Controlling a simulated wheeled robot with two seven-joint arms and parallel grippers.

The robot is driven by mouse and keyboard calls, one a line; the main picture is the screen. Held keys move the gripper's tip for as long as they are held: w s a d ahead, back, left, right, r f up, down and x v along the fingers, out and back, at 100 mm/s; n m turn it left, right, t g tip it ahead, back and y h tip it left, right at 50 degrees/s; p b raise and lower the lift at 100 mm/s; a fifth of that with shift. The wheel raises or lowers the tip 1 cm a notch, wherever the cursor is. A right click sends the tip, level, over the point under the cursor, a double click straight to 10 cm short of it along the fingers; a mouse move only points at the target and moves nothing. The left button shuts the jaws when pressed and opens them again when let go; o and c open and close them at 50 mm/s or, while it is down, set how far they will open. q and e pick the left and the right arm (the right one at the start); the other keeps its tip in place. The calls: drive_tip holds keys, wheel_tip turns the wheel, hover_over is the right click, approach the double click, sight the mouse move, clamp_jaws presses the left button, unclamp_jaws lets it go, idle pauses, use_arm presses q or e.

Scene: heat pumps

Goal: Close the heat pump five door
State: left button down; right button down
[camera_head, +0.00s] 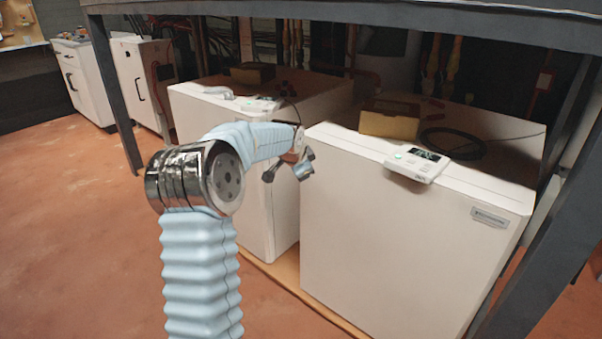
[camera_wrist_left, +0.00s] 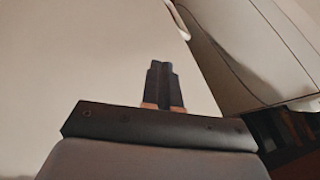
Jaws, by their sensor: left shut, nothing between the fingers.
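Two white heat pumps stand side by side in the head view, a right one (camera_head: 400,245) with a control panel (camera_head: 416,162) on its top front edge and a left one (camera_head: 255,195) partly behind my arm. I cannot read a number marking either as five. Both large fronts look nearly flush, and a small door gap cannot be judged. My left gripper (camera_wrist_left: 163,85) is shut and empty in front of a pale flat surface in the left wrist view. In the head view, my left wrist is by the gap between the units; its fingertips are not clear. My right gripper is not in view.
A dark metal frame has a leg (camera_head: 545,245) at the right and a beam above the units. A yellowish box (camera_head: 389,122) and a black cable (camera_head: 452,143) lie on the right unit. White cabinets (camera_head: 143,80) stand at the back left. Reddish floor (camera_head: 75,230) is clear at left.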

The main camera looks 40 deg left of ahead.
use_arm(q)
drive_tip(key=s+a+r, duration=0.4)
drive_tip(key=s+r, duration=0.2)
drive_tip(key=r, duration=0.2)
drive_tip(key=shift+a, duration=0.2)
drive_tip(key=shift+f, duration=0.1)
drive_tip(key=w+d+f+n+g+h, duration=0.1)
drive_tip(key=w+d+f, duration=0.1)
drive_tip(key=d+f, duration=0.45)
drive_tip(key=w+d+f+h, duration=0.15)
drive_tip(key=d+f, duration=0.25)
drive_tip(key=f, duration=0.5)
drive_tip(key=s+d+f+n+g+h, duration=0.2)
drive_tip(key=s+d+f, duration=0.1)
drive_tip(key=d+f, duration=1.2)
drive_tip(key=s+d+f+n+g, duration=0.1)
drive_tip(key=s+d+f, duration=0.3)
drive_tip(key=s+d, duration=0.2)
drive_tip(key=s+d+f+n+g+h, duration=0.1)
drive_tip(key=s+d+f, duration=0.4)
drive_tip(key=s, duration=0.5)
drive_tip(key=s+d+f+n+g+h, duration=0.1)
drive_tip(key=s+d+f, duration=0.4)
drive_tip(key=s+d, duration=0.2)
drive_tip(key=shift+s+f+n, duration=0.25)
drive_tip(key=shift+s+n, duration=0.15)
drive_tip(key=shift+s, duration=0.2)
